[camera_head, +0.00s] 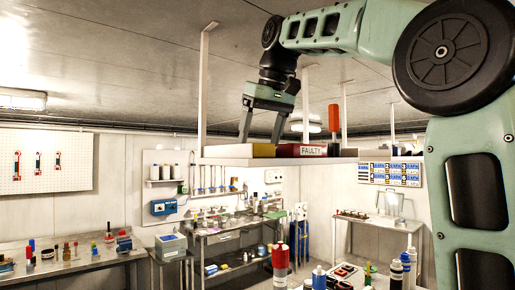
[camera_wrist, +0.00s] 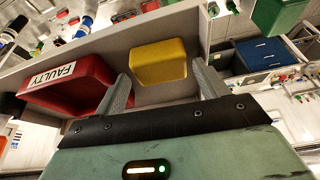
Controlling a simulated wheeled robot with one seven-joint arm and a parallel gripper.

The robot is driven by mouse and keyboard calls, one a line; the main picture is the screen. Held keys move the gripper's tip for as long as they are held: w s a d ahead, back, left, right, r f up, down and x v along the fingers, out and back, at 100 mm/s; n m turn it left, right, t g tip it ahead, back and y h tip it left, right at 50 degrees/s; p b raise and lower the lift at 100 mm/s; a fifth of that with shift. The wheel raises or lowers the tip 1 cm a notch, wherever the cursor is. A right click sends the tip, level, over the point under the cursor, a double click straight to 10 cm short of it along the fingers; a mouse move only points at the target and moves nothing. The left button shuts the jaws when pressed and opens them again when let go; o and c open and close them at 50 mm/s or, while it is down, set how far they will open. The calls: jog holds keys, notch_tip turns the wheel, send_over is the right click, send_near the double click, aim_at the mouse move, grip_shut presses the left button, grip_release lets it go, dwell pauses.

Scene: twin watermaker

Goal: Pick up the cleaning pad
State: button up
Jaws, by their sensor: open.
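In the wrist view, one finger of my gripper (camera_wrist: 161,78) is on each side of the yellow block, and nothing is held. I cannot tell whether the fingers touch it.
A red bin marked FAULTY (camera_head: 300,150) sits beside the yellow block, close to one finger; it is also in the wrist view (camera_wrist: 70,85). A red-handled tool (camera_head: 333,118) stands upright near it. Posts (camera_head: 203,90) hang from the ceiling. Cluttered benches (camera_head: 75,262) stand below.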

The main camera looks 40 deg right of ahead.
jog(key=shift+x, duration=0.9)
jog(key=c, duration=0.7)
jog(key=shift+r, duration=1.45)
jog(key=shift+s+r+b, duration=0.1)
jog(key=shift+r+b, duration=0.2)
jog(key=shift+b, duration=0.2)
jog(key=shift+s+a+b, duration=0.15)
jog(key=shift+s+b, duration=1.6)
jog(key=shift+s, duration=2.7)
jog(key=shift+s+a+b, duration=0.1)
jog(key=shift+s+b, duration=1.65)
jog(key=shift+s, duration=2.7)
jog(key=shift+o, duration=0.2)
